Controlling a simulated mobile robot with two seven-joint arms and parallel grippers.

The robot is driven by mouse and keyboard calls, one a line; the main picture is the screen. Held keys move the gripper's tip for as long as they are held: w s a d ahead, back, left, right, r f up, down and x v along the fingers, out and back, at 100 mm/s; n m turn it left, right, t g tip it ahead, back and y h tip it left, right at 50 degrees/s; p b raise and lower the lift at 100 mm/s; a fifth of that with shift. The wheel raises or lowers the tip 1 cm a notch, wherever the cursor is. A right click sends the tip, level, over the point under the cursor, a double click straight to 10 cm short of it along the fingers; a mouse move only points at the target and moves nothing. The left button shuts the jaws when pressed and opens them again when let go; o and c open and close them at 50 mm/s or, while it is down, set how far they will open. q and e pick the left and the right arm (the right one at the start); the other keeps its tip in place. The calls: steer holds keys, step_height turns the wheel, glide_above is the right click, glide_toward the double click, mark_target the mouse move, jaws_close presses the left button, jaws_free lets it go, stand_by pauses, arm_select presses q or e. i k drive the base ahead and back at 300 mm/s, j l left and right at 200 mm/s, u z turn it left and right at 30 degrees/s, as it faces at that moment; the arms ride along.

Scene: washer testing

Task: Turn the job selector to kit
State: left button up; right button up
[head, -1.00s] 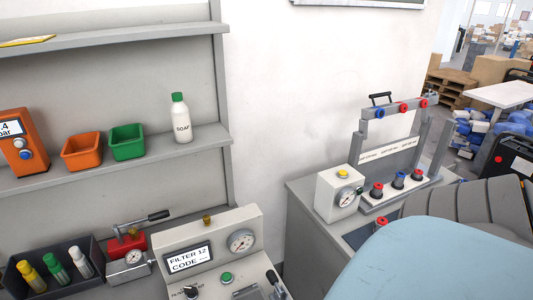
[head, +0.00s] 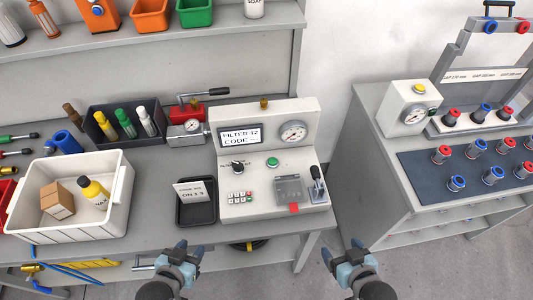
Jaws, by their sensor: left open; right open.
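The knob's label is too small to read. My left gripper (head: 182,247) is open and empty at the bench's front edge, below and left of the console. My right gripper (head: 345,246) is open and empty over the floor gap, below and right of the console. Neither touches the console.
A second bench (head: 378,150) stands right.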

mark_target(238, 168)
steer(key=k+u, duration=0.2)
steer(key=u, duration=0.2)
steer(key=k+u, duration=0.15)
steer(key=u, duration=0.25)
